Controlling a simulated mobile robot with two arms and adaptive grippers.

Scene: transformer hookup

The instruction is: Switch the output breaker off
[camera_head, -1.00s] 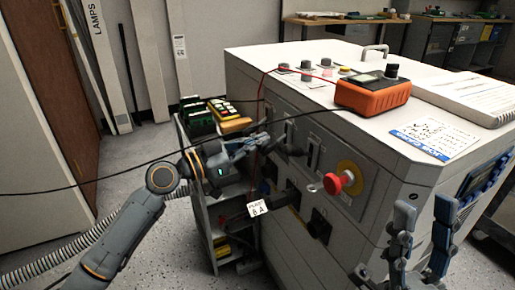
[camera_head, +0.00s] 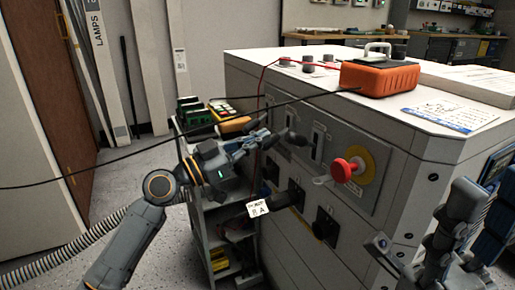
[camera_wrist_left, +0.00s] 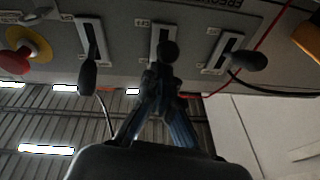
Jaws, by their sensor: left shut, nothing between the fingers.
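Three breaker levers sit in slots on the grey front panel; I cannot read which one is the output breaker. In the left wrist view they are the left lever (camera_wrist_left: 88,72), the middle lever (camera_wrist_left: 167,50) and the right lever (camera_wrist_left: 245,60). My left gripper (camera_wrist_left: 162,75) is shut and empty, its fingertips close to the middle lever's dark knob; I cannot tell if they touch. In the head view the left gripper (camera_head: 268,140) is at the panel and partly hides the levers. My right gripper (camera_head: 425,235) is at the lower right, fingers apart, away from the panel.
A red emergency knob (camera_head: 347,169) on a yellow disc sticks out beside the levers. An orange meter (camera_head: 380,78) with cables stands on the cabinet top (camera_head: 300,95). A black cable crosses before the panel. A small shelf cart (camera_head: 205,200) stands left of the cabinet.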

